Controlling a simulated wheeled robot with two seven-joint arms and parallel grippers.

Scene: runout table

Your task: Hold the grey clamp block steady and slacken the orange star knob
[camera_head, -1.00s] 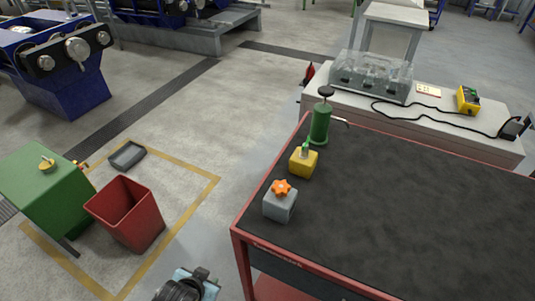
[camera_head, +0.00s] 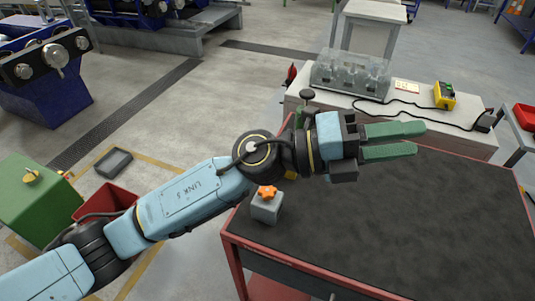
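The grey clamp block (camera_head: 266,209) stands upright near the left edge of the dark table top. The orange star knob (camera_head: 267,192) sits on top of it. My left arm reaches in from the left and passes behind and above the block in the picture. My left gripper (camera_head: 418,140) is open and empty, its two green fingers apart and pointing right over the table. It is well to the right of the block and touches nothing that I can see. My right gripper is not in view.
The red-edged table's black top (camera_head: 400,220) is clear at the middle and right. A pale bench behind bears a clear-covered unit (camera_head: 350,75) and a yellow box (camera_head: 444,95). A red bin (camera_head: 92,203) stands left.

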